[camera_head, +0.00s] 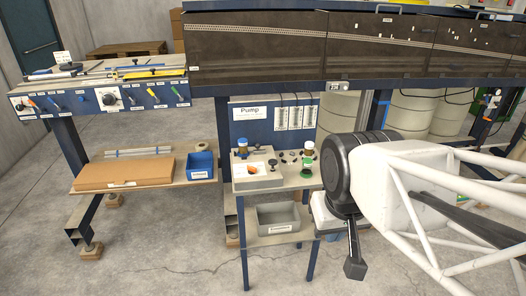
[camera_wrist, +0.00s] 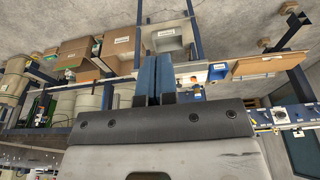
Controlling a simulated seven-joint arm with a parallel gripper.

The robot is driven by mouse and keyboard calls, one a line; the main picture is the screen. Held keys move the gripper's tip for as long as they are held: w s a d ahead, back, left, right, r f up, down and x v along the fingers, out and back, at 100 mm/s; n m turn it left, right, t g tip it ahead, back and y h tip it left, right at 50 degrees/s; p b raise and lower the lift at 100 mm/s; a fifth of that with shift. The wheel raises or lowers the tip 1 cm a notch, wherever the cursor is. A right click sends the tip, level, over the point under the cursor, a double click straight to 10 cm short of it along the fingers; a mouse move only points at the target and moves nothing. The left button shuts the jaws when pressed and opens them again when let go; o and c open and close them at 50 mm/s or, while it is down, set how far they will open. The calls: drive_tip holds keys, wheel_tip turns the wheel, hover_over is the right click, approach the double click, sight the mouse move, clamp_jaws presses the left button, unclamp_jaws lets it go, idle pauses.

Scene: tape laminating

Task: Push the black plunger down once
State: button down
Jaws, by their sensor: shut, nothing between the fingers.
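A small black part (camera_head: 272,164), which looks like the plunger, stands on the small pump table (camera_head: 240,184) in the middle of the head view. It is too small there to make out its shape or height. My gripper (camera_wrist: 157,59) shows in the wrist view as two blue fingers side by side, shut with nothing between them. In that view the fingers cover part of the pump table area, and the plunger cannot be picked out. In the head view my arm is to the right of the table, apart from the plunger.
A blue bin (camera_head: 199,165) and a cardboard box (camera_head: 124,172) lie on the left shelf. The Pump panel (camera_head: 251,129) stands behind.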

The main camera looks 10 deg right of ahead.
drive_tip(key=m+t+y, duration=0.2)
drive_tip(key=t+y, duration=0.3)
drive_tip(key=y, duration=0.1)
hover_over(274, 161)
wheel_tip(274, 161, down, 11)
drive_tip(key=shift+w+d+f, duration=0.1)
drive_tip(key=shift+w+f, duration=0.1)
drive_tip(key=shift+f, duration=0.15)
drive_tip(key=shift+f, duration=4.25)
